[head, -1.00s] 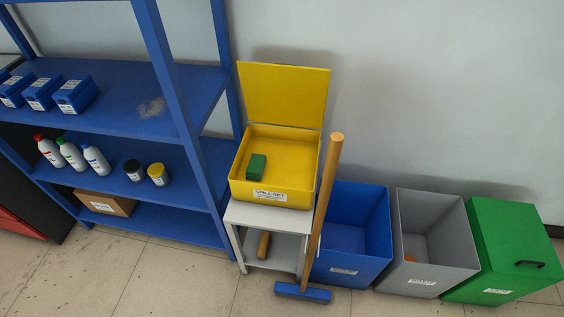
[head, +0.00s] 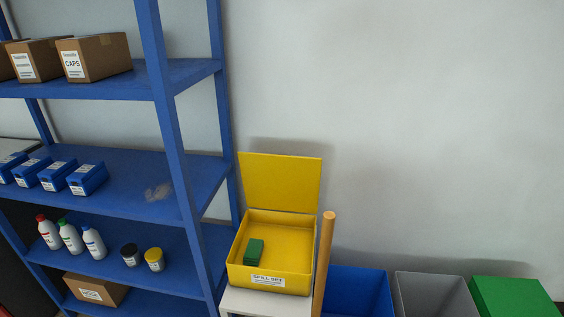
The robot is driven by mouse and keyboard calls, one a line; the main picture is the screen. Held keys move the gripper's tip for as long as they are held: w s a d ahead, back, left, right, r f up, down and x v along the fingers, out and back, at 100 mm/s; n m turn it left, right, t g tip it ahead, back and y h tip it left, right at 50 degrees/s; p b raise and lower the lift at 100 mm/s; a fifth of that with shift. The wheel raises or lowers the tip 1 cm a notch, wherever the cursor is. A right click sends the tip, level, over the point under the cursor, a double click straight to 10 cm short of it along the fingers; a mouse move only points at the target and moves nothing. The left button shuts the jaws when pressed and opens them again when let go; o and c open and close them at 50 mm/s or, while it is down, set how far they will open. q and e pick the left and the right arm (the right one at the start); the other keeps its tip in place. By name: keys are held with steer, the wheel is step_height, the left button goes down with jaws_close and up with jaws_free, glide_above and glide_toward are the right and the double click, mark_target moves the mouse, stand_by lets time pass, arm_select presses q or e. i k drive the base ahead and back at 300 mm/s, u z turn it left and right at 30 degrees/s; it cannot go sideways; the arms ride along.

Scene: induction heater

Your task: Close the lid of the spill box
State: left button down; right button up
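The yellow spill box (head: 270,281) stands on a small white stand (head: 238,301) in the lower middle of the head view. Its yellow lid (head: 281,183) is open, standing up at the back and leaning slightly against or near the wall. A green block (head: 254,251) lies inside the box at the left. A label is on the box's front. Neither of my grippers shows in this view.
A blue shelf rack (head: 172,130) with bottles, jars and boxes stands close on the left. A wooden broom handle (head: 325,262) rises at the box's right front. Blue (head: 357,292), grey (head: 433,294) and green (head: 513,297) bins stand to the right.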

mark_target(286, 182)
steer(key=z, duration=1)
steer(key=i, duration=0.7)
steer(key=u, duration=0.15)
